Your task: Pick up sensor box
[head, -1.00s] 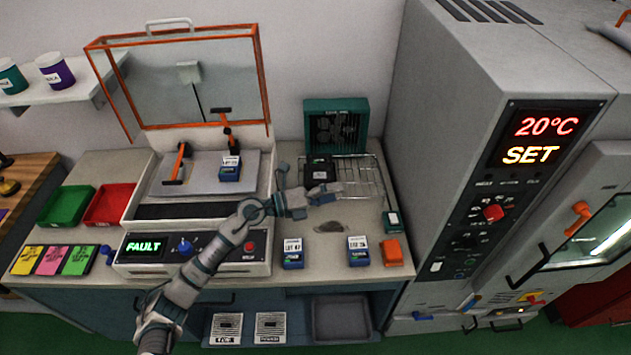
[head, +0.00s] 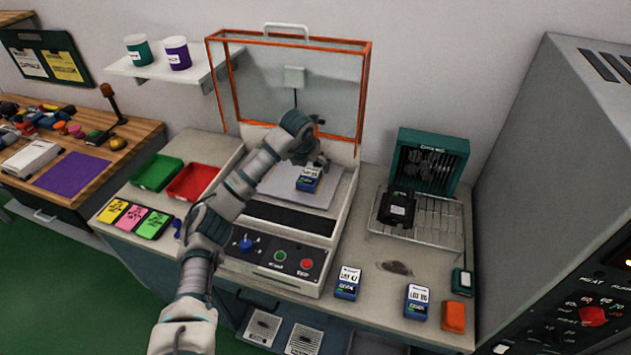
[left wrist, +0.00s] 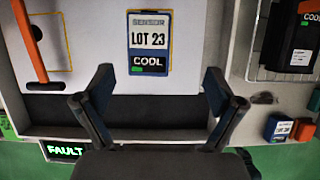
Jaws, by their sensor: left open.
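A blue-and-white sensor box (head: 308,180) lies on the grey plate of the open test fixture. In the left wrist view the box (left wrist: 149,45), labelled LOT 23 and COOL, lies face up beyond the fingertips. My left gripper (left wrist: 160,88) is open and empty, its fingers spread wider than the box, with the box slightly left of centre. In the head view my left gripper (head: 316,163) is over the plate beside the box, partly hidden by its own wrist. Two similar boxes, a left one (head: 347,282) and a right one (head: 417,302), stand on the counter. My right gripper is not in view.
The orange-framed lid (head: 288,38) stands raised behind the plate. An orange-handled clamp (left wrist: 31,42) is left of the box. A wire rack (head: 437,230) with a black unit (head: 398,208) and a green fan box (head: 429,160) are right. An orange block (head: 453,316) is at the counter's front.

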